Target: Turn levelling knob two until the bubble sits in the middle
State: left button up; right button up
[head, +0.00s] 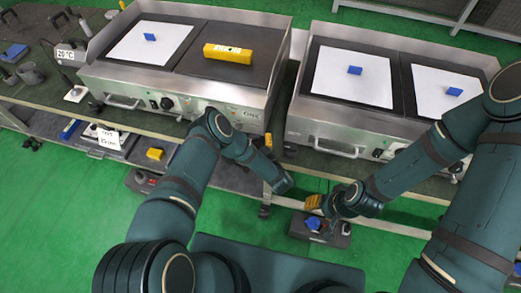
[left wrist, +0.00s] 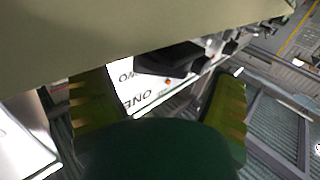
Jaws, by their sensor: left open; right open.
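A yellow block like a spirit level (head: 228,53) lies on the dark plate of the left griddle (head: 185,45); its bubble is too small to make out. My left gripper (head: 268,142) is at the front right corner of that griddle, near the bench edge. In the left wrist view its yellow fingers (left wrist: 158,85) are spread apart. A black knob-like part (left wrist: 170,60) shows beyond and between them, under a pale overhang, beside a white label (left wrist: 138,92) with partly readable letters. I cannot tell which levelling knob it is. My right gripper (head: 315,202) is open and low, in front of the right griddle.
The right griddle (head: 340,135) carries white sheets and blue blocks. Below my right gripper is a dark box with a blue piece (head: 313,222). Tools and a "20 °C" sign (head: 66,54) stand on the left bench. Green floor is free at lower left.

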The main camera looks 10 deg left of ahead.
pick_arm(q)
jog(key=v, duration=1.1)
jog(key=shift+s+d, duration=0.25)
jog(key=shift+w, duration=0.1)
